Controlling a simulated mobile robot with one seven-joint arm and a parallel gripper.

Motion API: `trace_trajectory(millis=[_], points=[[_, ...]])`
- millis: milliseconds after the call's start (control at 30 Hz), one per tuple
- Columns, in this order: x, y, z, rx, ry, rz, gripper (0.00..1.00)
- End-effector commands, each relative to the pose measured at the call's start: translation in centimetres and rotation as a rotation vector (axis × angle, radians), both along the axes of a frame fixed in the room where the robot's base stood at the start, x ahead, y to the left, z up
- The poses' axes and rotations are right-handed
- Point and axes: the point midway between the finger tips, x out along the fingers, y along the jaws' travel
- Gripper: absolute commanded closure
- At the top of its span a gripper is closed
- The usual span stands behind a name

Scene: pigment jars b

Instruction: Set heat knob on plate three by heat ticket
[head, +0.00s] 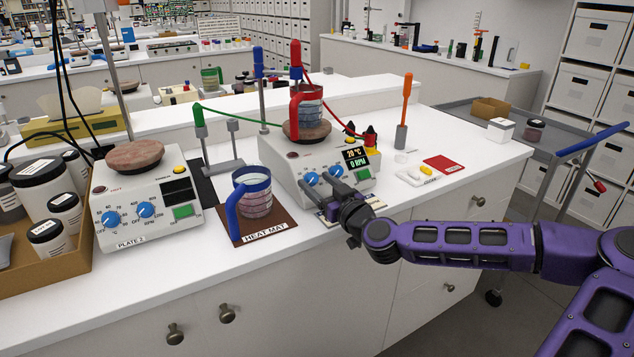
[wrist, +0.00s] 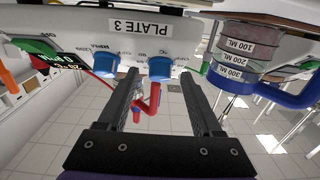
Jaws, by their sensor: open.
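Plate three (head: 285,180) is a white hotplate with a label reading PLATE 3 in the wrist view (wrist: 138,27). Its front has two blue knobs. The heat knob (head: 310,179) is the left one in the head view; in the wrist view it appears to be the one (wrist: 160,68) nearer the beaker. My gripper (head: 325,187) is open in front of the panel. In the wrist view its fingers (wrist: 160,86) lie either side of the heat knob's line, with contact unclear. The display (head: 356,158) seems to read 20 °C and 0 RPM. A card (head: 332,214), possibly the heat ticket, is partly hidden below my gripper.
A blue-handled beaker (head: 256,195) stands on the brown heat mat (head: 268,238), left of my gripper. A red-handled beaker (head: 309,108) stands on plate three's top. Plate 2 (head: 145,205) is further left. A red card (head: 443,164) lies right.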

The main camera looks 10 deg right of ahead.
Motion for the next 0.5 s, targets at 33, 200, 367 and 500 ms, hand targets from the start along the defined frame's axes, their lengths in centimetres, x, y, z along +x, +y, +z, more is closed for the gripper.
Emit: trace_trajectory(millis=[33, 200, 367, 500], points=[[0.0, 0.0, 0.0, 0.0, 0.0, 0.0, 0.33], [0.01, 0.0, -0.01, 0.0, 0.0, 0.0, 0.58], [0.01, 0.01, 0.0, 0.0, 0.0, 0.0, 0.87], [0.02, 0.02, 0.0, 0.0, 0.0, 0.0, 1.0]])
